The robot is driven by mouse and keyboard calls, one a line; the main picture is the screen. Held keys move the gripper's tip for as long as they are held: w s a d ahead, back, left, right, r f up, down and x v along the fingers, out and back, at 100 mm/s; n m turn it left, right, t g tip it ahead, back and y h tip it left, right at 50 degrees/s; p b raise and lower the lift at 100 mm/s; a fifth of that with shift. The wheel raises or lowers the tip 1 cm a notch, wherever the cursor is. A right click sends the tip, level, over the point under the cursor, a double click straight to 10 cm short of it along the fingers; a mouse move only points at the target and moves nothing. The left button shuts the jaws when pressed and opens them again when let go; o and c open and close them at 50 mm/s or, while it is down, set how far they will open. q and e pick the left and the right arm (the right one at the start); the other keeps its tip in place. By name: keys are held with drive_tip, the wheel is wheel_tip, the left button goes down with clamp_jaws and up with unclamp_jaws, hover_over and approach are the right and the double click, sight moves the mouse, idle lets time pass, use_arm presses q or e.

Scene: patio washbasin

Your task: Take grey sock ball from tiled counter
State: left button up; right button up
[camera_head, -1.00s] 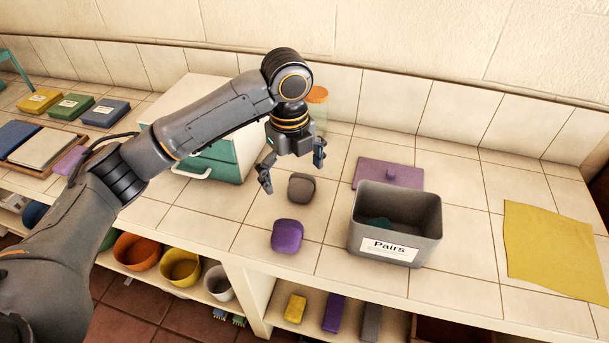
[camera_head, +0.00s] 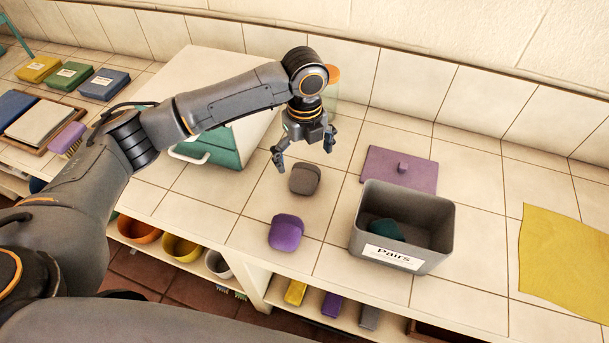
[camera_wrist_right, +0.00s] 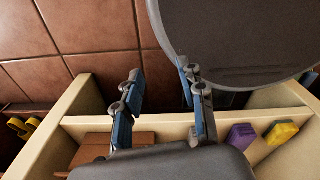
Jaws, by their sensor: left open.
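The grey sock ball (camera_head: 305,179) sits on the tiled counter (camera_head: 215,188), behind the purple sock ball (camera_head: 286,232). My left gripper (camera_head: 303,160) is open and empty, fingers pointing down, just above and behind the grey sock ball; whether it touches the ball I cannot tell. In the right wrist view, my right gripper (camera_wrist_right: 160,95) has its two fingers apart with nothing between them. It is in front of the lower shelf, away from the sock balls.
The grey bin labelled Pairs (camera_head: 440,235) stands to the right with a teal item inside. Its purple lid (camera_head: 385,172) lies behind it. A white and teal drawer box (camera_head: 225,150) is on the left. A yellow cloth (camera_head: 565,265) lies far right. Clear tiles surround the sock balls.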

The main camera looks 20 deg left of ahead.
sight(304, 171)
use_arm(q)
drive_tip(key=f+p, duration=0.1)
drive_tip(key=f, duration=0.3)
drive_tip(key=shift+s+f, duration=0.1)
drive_tip(key=shift+s, duration=0.1)
drive_tip(key=shift+f, duration=0.55)
drive_tip(key=shift+c, duration=1.3)
drive_tip(key=c, duration=0.9)
use_arm(e)
drive_tip(key=shift+w+a+r, duration=0.2)
drive_tip(key=shift+w+r, duration=0.5)
drive_tip(key=shift+r, duration=0.1)
